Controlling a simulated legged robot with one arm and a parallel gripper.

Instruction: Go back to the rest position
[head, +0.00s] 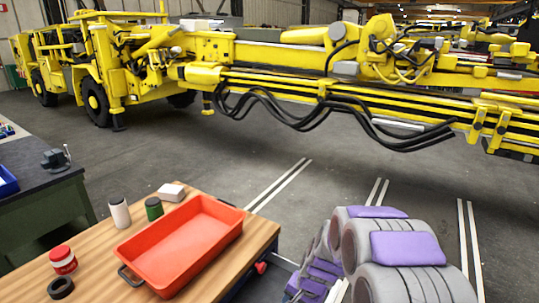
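The grey and purple links of my arm (408,262) show at the lower right of the head view, folded close together near the bottom edge. They are beside the wooden table and apart from the red tray. I cannot make out any gripper fingers, so my gripper is not in view. Nothing held can be seen.
A wooden table (98,270) at the lower left bears a red tray (190,245), a white bottle (120,213), a green-and-black jar (154,208) and a red-and-white jar (63,260). A yellow boom machine (210,72) stretches across the back. Grey floor (270,145) between is clear.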

